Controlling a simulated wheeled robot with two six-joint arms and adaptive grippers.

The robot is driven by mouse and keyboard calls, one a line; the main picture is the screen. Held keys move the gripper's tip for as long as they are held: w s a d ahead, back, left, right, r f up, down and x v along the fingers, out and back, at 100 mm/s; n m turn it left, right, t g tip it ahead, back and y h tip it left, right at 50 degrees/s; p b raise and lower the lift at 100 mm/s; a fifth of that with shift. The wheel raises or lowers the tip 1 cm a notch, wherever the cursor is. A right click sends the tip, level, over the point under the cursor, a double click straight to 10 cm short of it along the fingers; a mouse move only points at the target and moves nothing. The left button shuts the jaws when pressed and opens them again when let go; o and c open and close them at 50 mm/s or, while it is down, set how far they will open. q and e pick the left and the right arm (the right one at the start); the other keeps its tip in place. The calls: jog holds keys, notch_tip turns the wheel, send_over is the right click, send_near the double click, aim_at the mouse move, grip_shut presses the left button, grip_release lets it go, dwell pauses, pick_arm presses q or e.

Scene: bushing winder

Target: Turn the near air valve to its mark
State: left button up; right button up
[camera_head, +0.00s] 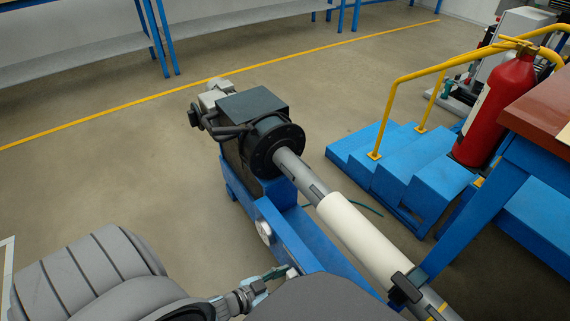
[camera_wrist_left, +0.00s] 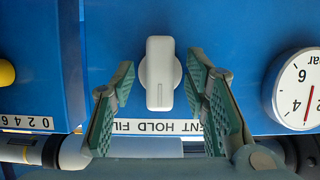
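The near air valve (camera_wrist_left: 160,73) is a white bar-shaped knob on a round base, on a blue panel in the left wrist view. Its bar stands upright in that picture, its lower end towards HOLD on the upside-down VENT HOLD FILL label (camera_wrist_left: 157,127), whose ends are hidden by my fingers. My left gripper (camera_wrist_left: 163,84) is open, with one green-padded finger on each side of the knob and a gap on both sides. In the head view my left gripper (camera_head: 272,280) is at the blue machine (camera_head: 310,243); the valve cannot be made out clearly there. My right gripper is not in view.
A pressure gauge (camera_wrist_left: 299,88) is right of the valve in the wrist view, and a yellow knob (camera_wrist_left: 6,72) is at the left edge. In the head view, blue steps (camera_head: 400,165) and a fire extinguisher (camera_head: 495,110) stand to the right.

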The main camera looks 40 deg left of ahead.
pick_arm(q)
jog(key=v, duration=1.2)
jog(key=shift+f, duration=0.1)
